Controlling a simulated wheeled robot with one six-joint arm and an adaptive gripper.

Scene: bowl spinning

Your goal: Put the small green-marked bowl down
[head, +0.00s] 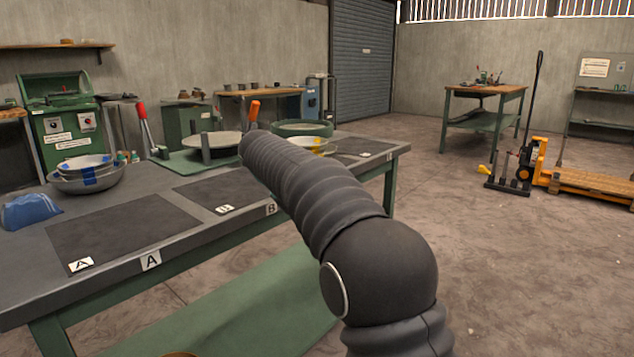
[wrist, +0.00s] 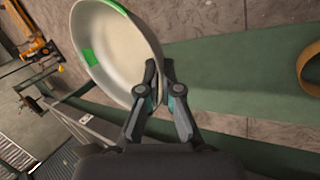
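The small bowl with green marks (wrist: 128,50) is whitish and shows in the wrist view, tilted on its side. My gripper (wrist: 160,68) is shut on its rim, one finger on each side of the wall. Green shelf and floor show behind the bowl. In the head view my arm crosses the middle of the picture, and neither my gripper nor this bowl can be made out there. The table (head: 30,262) carries dark mats labelled A (head: 120,232) and B (head: 222,192), both bare apart from their labels. A third dark mat (head: 362,148) lies at the far right end.
Stacked blue-marked bowls (head: 88,180) and a blue cloth (head: 30,211) sit at the table's left. A pallet truck (head: 540,165) is at right.

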